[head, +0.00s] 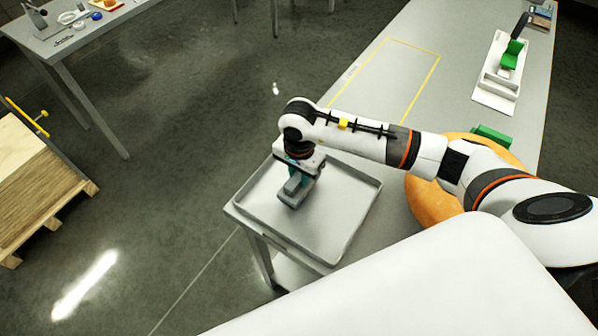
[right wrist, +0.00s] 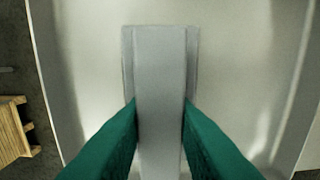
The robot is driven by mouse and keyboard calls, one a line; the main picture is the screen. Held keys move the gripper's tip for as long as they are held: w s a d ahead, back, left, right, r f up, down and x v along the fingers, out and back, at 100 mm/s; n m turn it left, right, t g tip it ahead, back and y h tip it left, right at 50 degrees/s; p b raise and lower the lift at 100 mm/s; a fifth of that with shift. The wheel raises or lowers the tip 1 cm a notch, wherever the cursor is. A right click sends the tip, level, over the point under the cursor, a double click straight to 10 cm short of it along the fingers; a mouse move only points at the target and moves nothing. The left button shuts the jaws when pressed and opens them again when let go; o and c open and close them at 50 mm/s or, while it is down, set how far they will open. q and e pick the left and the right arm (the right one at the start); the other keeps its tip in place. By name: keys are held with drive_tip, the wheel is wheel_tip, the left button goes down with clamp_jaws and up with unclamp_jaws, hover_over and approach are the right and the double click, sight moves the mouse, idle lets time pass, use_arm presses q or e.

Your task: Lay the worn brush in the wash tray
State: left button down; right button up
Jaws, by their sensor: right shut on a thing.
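The grey brush (head: 292,190) is in my right gripper (head: 300,176), within the outline of the wash tray. In the right wrist view, the brush's grey handle (right wrist: 160,75) runs between the two green fingers of the gripper (right wrist: 160,125), with a wider grey block under its far end. Its bristles are hidden. The wash tray (head: 347,228) is a shallow grey tray with a raised rim at the table's near left corner. Its pale floor (right wrist: 230,60) fills most of the wrist view. I cannot tell whether the brush touches the floor. My left gripper is not in view.
An orange cheese wheel (head: 425,203) lies right of the tray, partly behind my right arm, with a green object (head: 491,135) by it. A white rack (head: 492,97) with a green item stands farther back. The yellow-outlined area (head: 395,75) is clear. A wooden stack (head: 30,170) stands left.

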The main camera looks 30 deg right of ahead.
sight(299, 175)
drive_tip(key=shift+f, duration=0.35)
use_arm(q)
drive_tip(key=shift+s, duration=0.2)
use_arm(e)
drive_tip(key=o, duration=0.9)
use_arm(q)
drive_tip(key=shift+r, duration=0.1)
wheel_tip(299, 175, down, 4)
drive_tip(key=b, duration=0.4)
use_arm(e)
wheel_tip(299, 175, up, 12)
drive_tip(key=shift+r, duration=0.15)
drive_tip(key=shift+s, duration=0.1)
